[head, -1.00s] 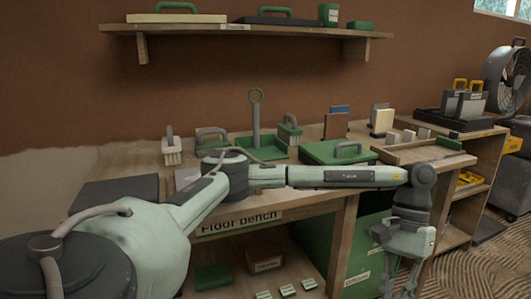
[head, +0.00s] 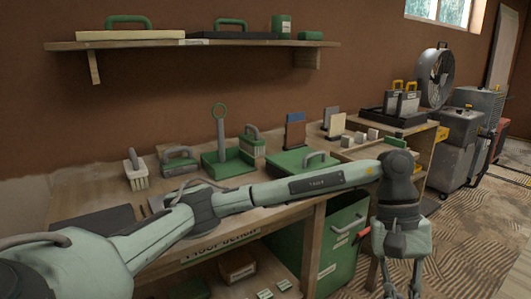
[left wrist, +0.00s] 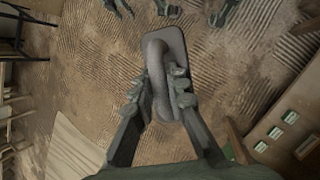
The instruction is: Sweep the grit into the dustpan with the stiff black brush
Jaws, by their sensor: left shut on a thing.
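My left gripper (head: 401,284) hangs at the right end of its outstretched arm, in front of the bench. In the left wrist view it (left wrist: 160,85) is shut on the looped grey handle of a dark grey tool (left wrist: 178,48), held above the floor. The tool's underside is hidden, so I cannot tell if it has black bristles. A green dustpan (head: 236,167) with an upright, ring-topped handle sits on the bench. I cannot make out any grit. My right gripper is not seen.
The bench (head: 318,207) has a lidded green box (head: 290,163) on top and a green drawer unit (head: 340,245) below. A shelf (head: 270,43) hangs above. A fan (head: 436,75) and grey bins (head: 460,135) stand right. Patterned floor (head: 480,245) is open at right.

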